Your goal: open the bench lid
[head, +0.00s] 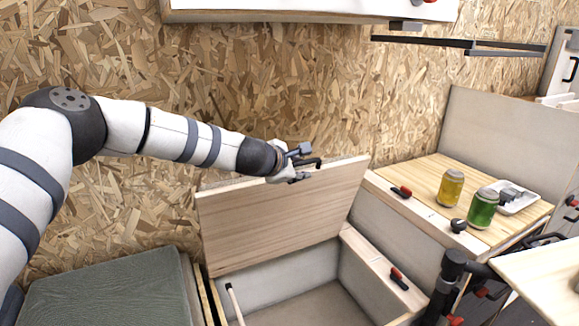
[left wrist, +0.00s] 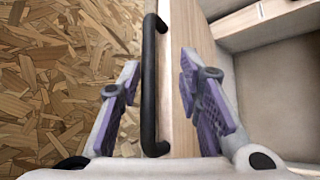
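The bench lid (head: 285,208) is a light wooden panel, raised steeply above the open bench box (head: 310,300). Its black bar handle (head: 312,162) is at the upper edge of the lid. My left gripper (head: 302,164) is at this handle. In the left wrist view my left gripper (left wrist: 160,80) has its fingers spread, with the black handle (left wrist: 150,90) between them and gaps on both sides. The lid's wooden face (left wrist: 183,25) shows beside the handle. My right gripper is not in view.
A green cushion (head: 110,290) lies left of the box. To the right, a wooden counter (head: 425,180) holds a yellow can (head: 450,188), a green can (head: 483,208) and a white tray (head: 520,200). A chipboard wall (head: 250,80) stands behind. A white cabinet (head: 300,8) hangs above.

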